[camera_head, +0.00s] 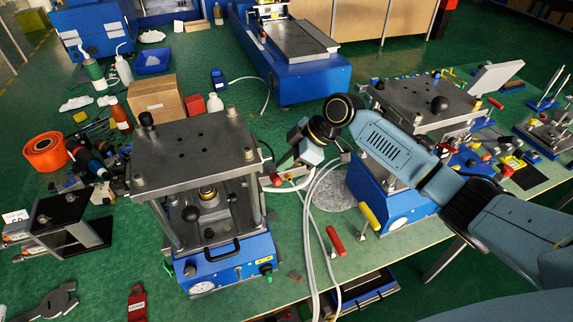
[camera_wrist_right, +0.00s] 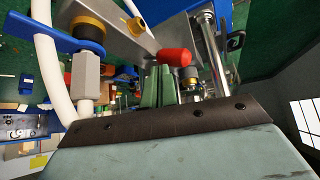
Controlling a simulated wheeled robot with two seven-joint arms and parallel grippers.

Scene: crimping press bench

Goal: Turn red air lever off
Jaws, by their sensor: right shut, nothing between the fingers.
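The red air lever's knob (camera_head: 277,180) shows beside the right side of the front press in the head view. In the right wrist view a rounded red grip (camera_wrist_right: 174,57) lies just beyond and to the right of my fingertips. My right gripper (camera_head: 287,171) reaches down to the lever from above. Its green fingers (camera_wrist_right: 157,82) are shut together with nothing between them. They look close to the red grip; whether they touch it I cannot tell. The lever's pivot is hard to make out. My left gripper is not in view.
The front press (camera_head: 195,155) with its blue base stands just left of my right gripper. White hoses (camera_head: 310,215) run close below it. A second press (camera_head: 430,105) stands to the right.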

